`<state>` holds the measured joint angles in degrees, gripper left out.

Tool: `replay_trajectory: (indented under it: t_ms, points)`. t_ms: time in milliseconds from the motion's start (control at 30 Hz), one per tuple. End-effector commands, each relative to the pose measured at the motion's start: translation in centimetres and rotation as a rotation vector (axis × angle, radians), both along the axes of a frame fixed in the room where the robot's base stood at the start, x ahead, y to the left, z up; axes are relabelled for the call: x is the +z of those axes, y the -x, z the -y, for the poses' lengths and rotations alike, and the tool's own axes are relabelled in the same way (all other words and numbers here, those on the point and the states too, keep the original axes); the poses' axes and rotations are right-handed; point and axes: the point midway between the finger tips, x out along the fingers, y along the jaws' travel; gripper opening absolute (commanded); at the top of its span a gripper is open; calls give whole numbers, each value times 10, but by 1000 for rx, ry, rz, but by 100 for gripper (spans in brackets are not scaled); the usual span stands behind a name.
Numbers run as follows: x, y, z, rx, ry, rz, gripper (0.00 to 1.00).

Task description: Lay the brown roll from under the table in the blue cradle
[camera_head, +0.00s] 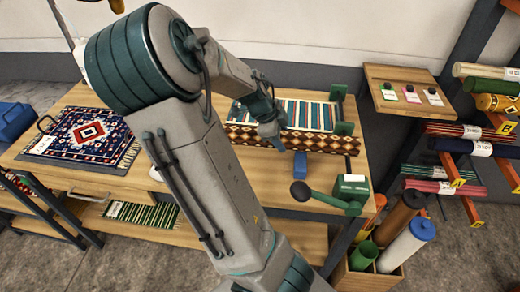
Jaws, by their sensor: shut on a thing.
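The brown roll (318,142), with a cream diamond pattern, lies crosswise over the right part of the wooden table. My gripper (277,142) reaches down onto it, shut on it left of its middle; the fingertips are small and partly hidden. A small blue block-like piece, seemingly the blue cradle (300,163), shows at the roll's near side, just right of my gripper. I cannot tell whether the roll touches it or rests in it.
A striped rug (310,115) lies behind the roll, beside green brackets (343,128). A green crank device (352,188) stands at the table's front right. A crate of tubes (365,280) and a roll rack (465,205) stand right.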

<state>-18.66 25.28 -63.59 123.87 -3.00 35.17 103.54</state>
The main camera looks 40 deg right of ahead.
Motion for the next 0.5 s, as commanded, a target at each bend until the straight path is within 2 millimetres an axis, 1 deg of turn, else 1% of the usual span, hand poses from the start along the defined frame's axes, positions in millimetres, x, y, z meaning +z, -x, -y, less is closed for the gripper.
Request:
replay_trajectory:
  t_ms: [33, 100, 233, 400, 500]
  points:
    - [-6, -10, -3, 0, 2, -3, 14]
    - [-14, -24, -9, -1, 2, -2, 14]
    - [-27, -44, -18, -1, 2, -1, 14]
    - [-36, -55, -23, -1, 1, 1, 14]
    - [-46, -55, -23, -4, 0, -1, 14]
